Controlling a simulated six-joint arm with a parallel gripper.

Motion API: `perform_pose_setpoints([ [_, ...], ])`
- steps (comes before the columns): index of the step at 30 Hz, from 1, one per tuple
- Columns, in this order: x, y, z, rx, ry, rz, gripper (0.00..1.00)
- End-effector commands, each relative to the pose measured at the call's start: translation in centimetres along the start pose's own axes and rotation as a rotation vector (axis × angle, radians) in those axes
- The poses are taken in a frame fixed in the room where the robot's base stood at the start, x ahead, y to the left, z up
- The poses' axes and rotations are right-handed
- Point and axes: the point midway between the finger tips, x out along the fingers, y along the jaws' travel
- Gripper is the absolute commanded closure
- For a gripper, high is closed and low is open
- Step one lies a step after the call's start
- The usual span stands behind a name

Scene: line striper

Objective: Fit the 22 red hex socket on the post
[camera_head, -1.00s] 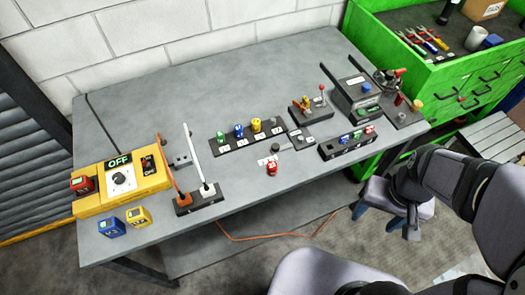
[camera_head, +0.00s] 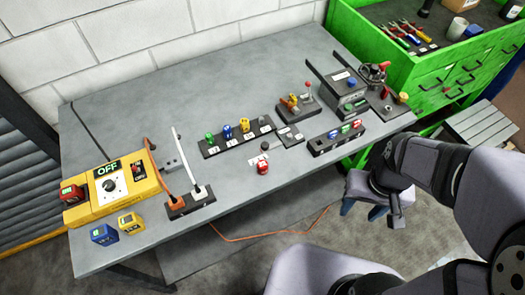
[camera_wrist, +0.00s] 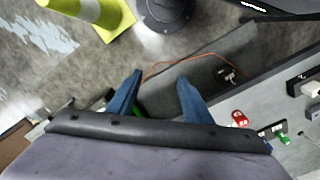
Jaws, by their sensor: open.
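A red socket (camera_head: 263,168) with a white mark stands on the grey table near its front edge. It also shows in the wrist view (camera_wrist: 239,118); its number cannot be read for sure. Behind it is a dark rail (camera_head: 236,142) with a green, a blue and a yellow socket in a row; its right-end place holds no coloured socket. Whether a bare post stands there is too small to tell. My gripper (camera_head: 366,209) is open and empty, off the front edge of the table, right of the red socket. Its blue fingers are spread in the wrist view (camera_wrist: 156,95).
A dark block (camera_head: 322,148) with blue, green and red pieces stands right of the red socket. A power strip (camera_head: 190,206) with upright cables and a yellow OFF box (camera_head: 88,200) are at left. The back of the table is clear.

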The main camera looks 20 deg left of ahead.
Motion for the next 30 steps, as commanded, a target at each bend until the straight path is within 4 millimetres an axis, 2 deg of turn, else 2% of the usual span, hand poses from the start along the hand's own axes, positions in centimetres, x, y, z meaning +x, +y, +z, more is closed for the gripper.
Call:
perform_pose_setpoints([
  [5,1.9,-3.9,2.3,-0.196,-0.124,0.014,0.54],
  [7,2.6,-5.8,2.4,-0.291,-0.165,0.027,0.54],
  [11,3.8,-10.7,0.5,-0.464,-0.189,0.049,0.54],
  [15,4.8,-16.8,-2.6,-0.553,-0.164,0.062,0.54],
  [17,5.0,-19.1,-4.0,-0.511,-0.142,0.064,0.54],
  [20,4.8,-22.5,-7.1,-0.351,-0.091,0.056,0.54],
  [24,2.6,-25.5,-11.2,-0.046,-0.011,0.017,0.54],
  [27,0.9,-26.9,-13.1,0.179,0.024,-0.013,0.54],
  [30,0.2,-27.3,-13.6,0.392,0.029,-0.023,0.54],
])
